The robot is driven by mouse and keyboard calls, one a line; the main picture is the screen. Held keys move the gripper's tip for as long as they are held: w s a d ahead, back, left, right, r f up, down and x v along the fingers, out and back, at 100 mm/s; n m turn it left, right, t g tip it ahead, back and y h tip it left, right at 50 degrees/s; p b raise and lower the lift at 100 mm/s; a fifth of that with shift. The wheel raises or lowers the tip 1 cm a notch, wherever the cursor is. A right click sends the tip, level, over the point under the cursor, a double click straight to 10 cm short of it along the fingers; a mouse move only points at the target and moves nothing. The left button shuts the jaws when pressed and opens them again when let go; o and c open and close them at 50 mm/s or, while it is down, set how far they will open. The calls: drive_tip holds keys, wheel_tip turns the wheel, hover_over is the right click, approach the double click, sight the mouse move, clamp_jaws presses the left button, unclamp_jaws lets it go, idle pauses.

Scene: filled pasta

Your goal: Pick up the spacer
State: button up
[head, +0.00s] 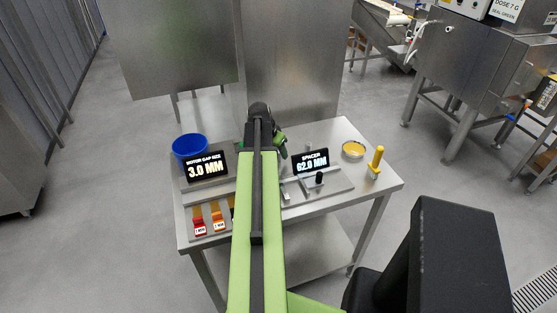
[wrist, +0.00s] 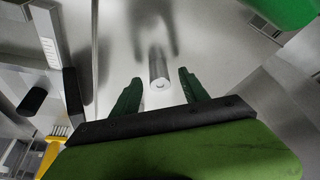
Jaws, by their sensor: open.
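In the wrist view, a grey metal cylinder, which looks like the spacer (wrist: 157,62), shows between and just past my gripper's fingertips. Its pale round end with a small dark centre faces the camera. My gripper (wrist: 160,78) is open, with one dark green finger on each side of the cylinder and a gap to each. I cannot tell how far the cylinder lies below the fingertips. In the head view my gripper (head: 282,149) is over the steel table (head: 338,208), left of the spacer display (head: 310,161) reading 62.0 mm. My arm hides the table's middle.
A measuring fixture with a black knob (head: 319,178) stands before the display. A yellow-handled brush (head: 376,159) and a yellow dish (head: 353,149) are at right. A blue bin (head: 190,148), the 3.0 mm display (head: 206,169) and coloured tagged pieces (head: 218,219) are at left.

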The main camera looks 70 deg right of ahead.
drive_tip(key=shift+b+x, duration=0.35)
drive_tip(key=shift+x, duration=0.75)
drive_tip(key=shift+a+r, duration=0.1)
drive_tip(key=shift+r, duration=0.05)
clamp_jaws()
